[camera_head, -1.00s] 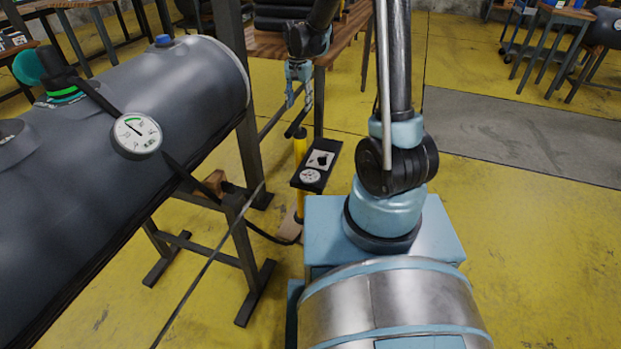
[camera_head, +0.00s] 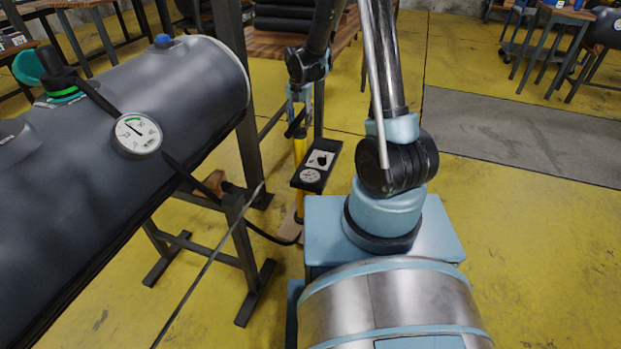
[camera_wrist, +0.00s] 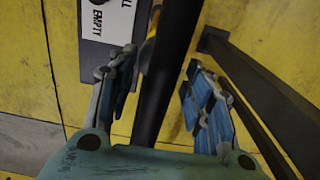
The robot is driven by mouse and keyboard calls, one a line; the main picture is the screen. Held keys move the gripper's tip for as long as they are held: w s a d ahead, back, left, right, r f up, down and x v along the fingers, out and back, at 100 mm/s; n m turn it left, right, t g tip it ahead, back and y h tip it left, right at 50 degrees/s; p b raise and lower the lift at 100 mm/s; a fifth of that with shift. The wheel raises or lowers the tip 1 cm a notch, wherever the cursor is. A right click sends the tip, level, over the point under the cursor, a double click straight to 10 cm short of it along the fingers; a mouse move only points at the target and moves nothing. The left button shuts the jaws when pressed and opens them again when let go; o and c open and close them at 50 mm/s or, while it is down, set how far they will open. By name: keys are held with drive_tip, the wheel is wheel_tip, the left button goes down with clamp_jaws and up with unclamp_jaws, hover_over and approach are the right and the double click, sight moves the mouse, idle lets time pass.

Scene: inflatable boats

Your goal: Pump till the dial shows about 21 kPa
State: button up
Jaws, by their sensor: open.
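The pump (camera_head: 300,150) is a yellow upright cylinder with a black handle (camera_head: 295,124) on top. In the wrist view the dark handle bar (camera_wrist: 165,80) runs between my two blue-padded fingers. My gripper (camera_head: 299,97) is open around the handle, with a gap visible on each side; it also shows in the wrist view (camera_wrist: 165,100). A white round dial (camera_head: 137,134) sits on the grey boat tube (camera_head: 190,85). Its dark needle points to the upper left, with a green arc near the top; the numbers are too small to read.
A black panel (camera_head: 316,168) with a small dial and a knob stands beside the pump; its label shows "EMPTY" in the wrist view (camera_wrist: 102,18). A black hose (camera_head: 268,235) runs from the pump's foot. Dark stand legs (camera_head: 245,255) are left of the pump.

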sight(299, 116)
clamp_jaws()
drive_tip(key=shift+r, duration=3.05)
